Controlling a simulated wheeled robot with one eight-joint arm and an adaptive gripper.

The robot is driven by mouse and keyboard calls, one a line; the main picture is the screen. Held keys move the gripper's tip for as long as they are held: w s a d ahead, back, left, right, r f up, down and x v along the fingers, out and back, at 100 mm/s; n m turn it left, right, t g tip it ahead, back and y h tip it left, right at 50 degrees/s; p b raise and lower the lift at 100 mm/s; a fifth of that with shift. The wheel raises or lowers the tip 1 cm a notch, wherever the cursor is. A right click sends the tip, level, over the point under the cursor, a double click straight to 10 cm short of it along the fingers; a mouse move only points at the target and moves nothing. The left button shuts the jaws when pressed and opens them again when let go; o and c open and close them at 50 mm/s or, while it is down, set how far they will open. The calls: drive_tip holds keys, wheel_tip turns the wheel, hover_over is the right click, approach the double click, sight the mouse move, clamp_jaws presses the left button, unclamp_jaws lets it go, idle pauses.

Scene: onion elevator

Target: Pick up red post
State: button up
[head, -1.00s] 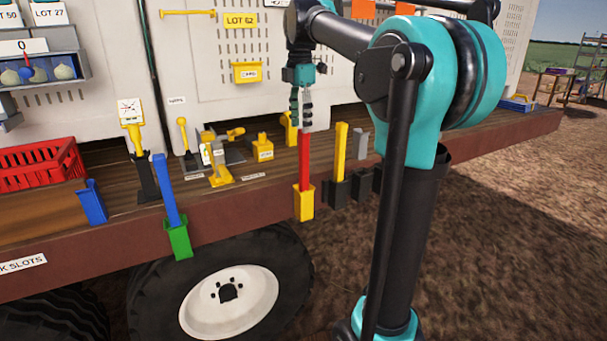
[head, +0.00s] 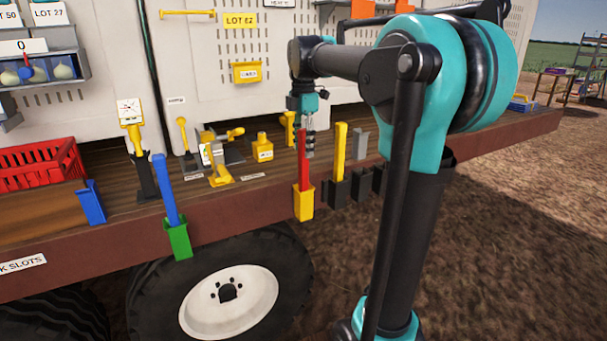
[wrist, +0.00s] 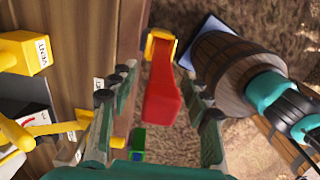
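The red post (head: 303,160) stands upright in a yellow socket (head: 304,203) on the trailer's side edge. My gripper (head: 309,146) points down at the post's upper end, and the post partly hides the fingers in the head view. In the wrist view the red post (wrist: 162,95) lies between the two spread fingers of my gripper (wrist: 157,76). A gap shows on each side of the post, narrower on the right. The yellow socket (wrist: 160,43) shows at the post's far end.
A yellow post (head: 340,150) in a dark socket stands just right of the red post. A blue post (head: 166,190) in a green socket stands to the left. Yellow-handled fixtures (head: 215,165) and a yellow block (head: 263,148) sit on the deck behind.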

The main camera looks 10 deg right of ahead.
clamp_jaws()
drive_tip(key=shift+r, duration=0.1)
idle(0.4)
